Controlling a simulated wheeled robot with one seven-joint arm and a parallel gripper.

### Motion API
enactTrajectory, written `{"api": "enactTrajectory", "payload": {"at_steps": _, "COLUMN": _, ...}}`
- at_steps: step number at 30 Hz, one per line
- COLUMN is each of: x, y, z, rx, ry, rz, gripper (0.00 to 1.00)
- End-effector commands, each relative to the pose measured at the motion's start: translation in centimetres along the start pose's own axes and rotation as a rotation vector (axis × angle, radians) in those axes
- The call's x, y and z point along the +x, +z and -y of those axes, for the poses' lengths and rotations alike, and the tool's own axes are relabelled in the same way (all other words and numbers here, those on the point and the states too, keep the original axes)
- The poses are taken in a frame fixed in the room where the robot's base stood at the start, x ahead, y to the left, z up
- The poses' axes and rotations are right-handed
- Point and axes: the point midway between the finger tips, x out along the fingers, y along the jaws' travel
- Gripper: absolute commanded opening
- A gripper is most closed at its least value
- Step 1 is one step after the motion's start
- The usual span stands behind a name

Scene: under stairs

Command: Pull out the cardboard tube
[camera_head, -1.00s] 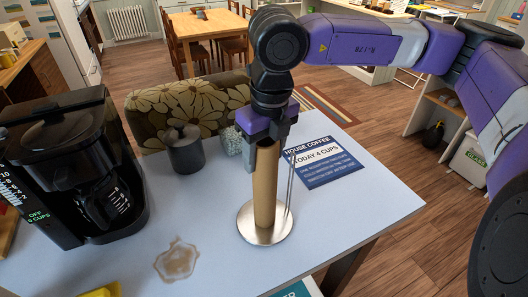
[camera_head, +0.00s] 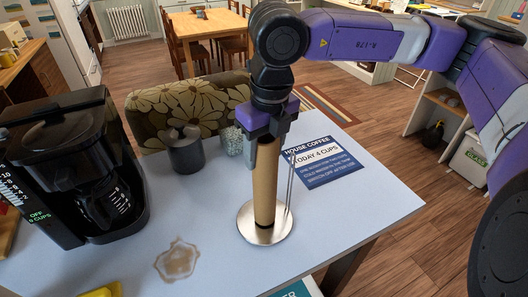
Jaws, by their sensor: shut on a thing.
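The cardboard tube (camera_head: 265,188) is a tan upright cylinder. It stands on a round metal base (camera_head: 252,233), with a thin metal rod (camera_head: 290,185) rising beside it on the right. My gripper (camera_head: 265,138) points down from above and is shut on the top end of the tube. The tube's top is hidden between the fingers. The tube's lower end looks still at the base; I cannot see any gap.
A black coffee maker (camera_head: 70,170) stands on the left of the blue-grey table (camera_head: 350,215). A dark lidded jar (camera_head: 185,152), a speckled pot (camera_head: 232,141) and a blue card (camera_head: 322,162) are close behind. A brown spill (camera_head: 177,260) lies in front.

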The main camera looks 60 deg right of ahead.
Motion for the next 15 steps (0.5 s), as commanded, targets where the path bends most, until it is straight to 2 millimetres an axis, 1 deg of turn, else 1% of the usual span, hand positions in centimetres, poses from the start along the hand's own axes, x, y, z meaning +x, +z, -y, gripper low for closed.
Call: {"api": "enactTrajectory", "payload": {"at_steps": 15, "x": -1.7, "y": 0.2, "z": 0.0, "rx": 0.0, "ry": -0.001, "rz": 0.001, "gripper": 0.0}}
